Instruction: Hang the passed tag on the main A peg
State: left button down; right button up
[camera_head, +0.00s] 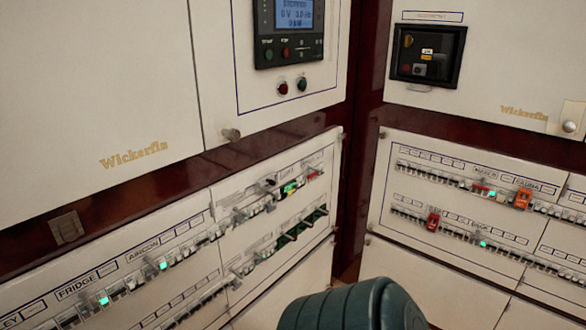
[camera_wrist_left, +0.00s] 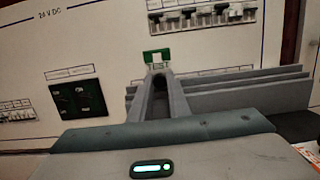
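In the left wrist view my left gripper (camera_wrist_left: 157,74) has its two grey fingers close together. A small green tag with a white middle (camera_wrist_left: 149,57) sits at the fingertips and looks pinched between them, in front of a pale panel. Its lettering is too small to read. The gripper does not show in the head view. No peg can be made out as main A; the small labels are unreadable. Small knobs or pegs stick out of the left breaker panel (camera_head: 225,222), near a green and yellow patch (camera_head: 291,188). My right gripper is not in view.
The right breaker panel (camera_head: 385,150) carries an orange piece (camera_head: 523,199) and a red piece (camera_head: 433,221) on its rows. A dark display unit (camera_head: 290,35) is above left, a dark recessed box (camera_head: 428,55) above right. Breakers (camera_wrist_left: 205,18) stand beyond the tag in the wrist view.

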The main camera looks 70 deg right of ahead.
pick_arm(q)
jog(key=shift+r, duration=0.1)
jog(key=shift+r+p, duration=1.45)
jog(key=shift+r, duration=0.2)
jog(key=shift+s, duration=0.1)
jog(key=s+r, duration=0.1)
jog(key=s+a+r+p, duration=0.1)
jog(key=s, duration=0.1)
jog(key=s+a+r+p, duration=0.1)
jog(key=shift+s+r, duration=0.1)
jog(key=shift+s, duration=0.1)
jog(key=shift+d, duration=0.15)
dwell(0.4)
